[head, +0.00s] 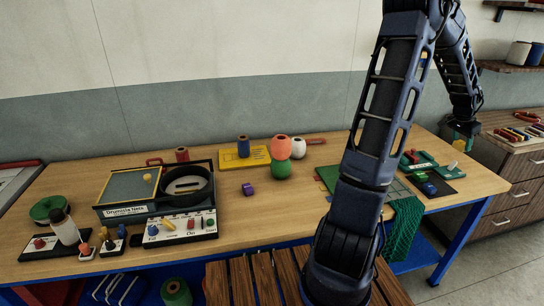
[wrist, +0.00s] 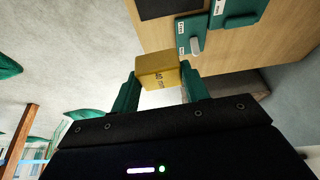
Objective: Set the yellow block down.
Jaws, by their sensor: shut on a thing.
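The yellow block (wrist: 157,72) is held between the two teal fingers of my gripper (wrist: 160,76) in the wrist view. It is box-shaped, with small dark markings on one face. The wooden table's edge shows just beyond it, and the wrist view does not settle the gap between block and tabletop. In the head view my gripper (head: 463,131) is at the table's right end, pointing down. A small pale yellow shape shows below it there, too small to identify surely.
Green plates with red and blue parts (head: 418,160) and a dark mat (head: 432,187) lie near my gripper. A green net (head: 404,228) hangs over the front edge. A drawer cabinet (head: 508,185) stands at the right. The table's middle front (head: 275,215) is clear.

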